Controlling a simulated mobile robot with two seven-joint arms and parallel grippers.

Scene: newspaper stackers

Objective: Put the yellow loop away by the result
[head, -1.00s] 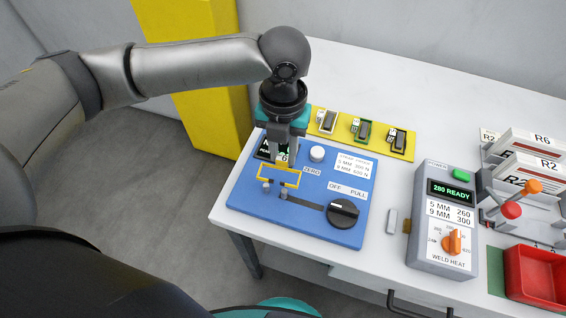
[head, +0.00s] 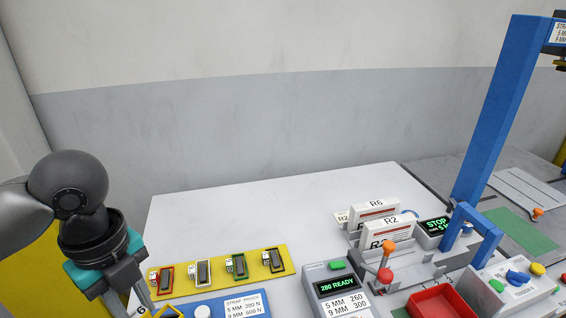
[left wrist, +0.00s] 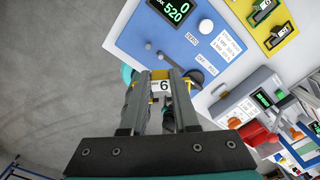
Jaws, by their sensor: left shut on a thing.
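My left gripper (head: 143,303) is shut on the yellow loop (head: 167,312), which shows only partly at the bottom edge of the head view. In the left wrist view the yellow loop (left wrist: 158,75) sits between the fingertips with a white tag (left wrist: 160,86) reading 6. The blue strap proof panel (left wrist: 150,40) lies beyond the fingers. Its display (left wrist: 172,9) shows 0 and 520. A yellow board (head: 221,275) behind the panel carries a red loop (head: 162,280), a green loop (head: 238,266), a black loop (head: 275,260) and another tagged loop (head: 203,272). My right gripper is not in view.
The weld heat box (head: 338,288) reads 280 READY. Right of it stand R2 and R6 holders (head: 376,215), levers with red and orange knobs (head: 387,260), a red tray (head: 443,303) and a blue post (head: 500,115). The table's back (head: 270,210) is clear.

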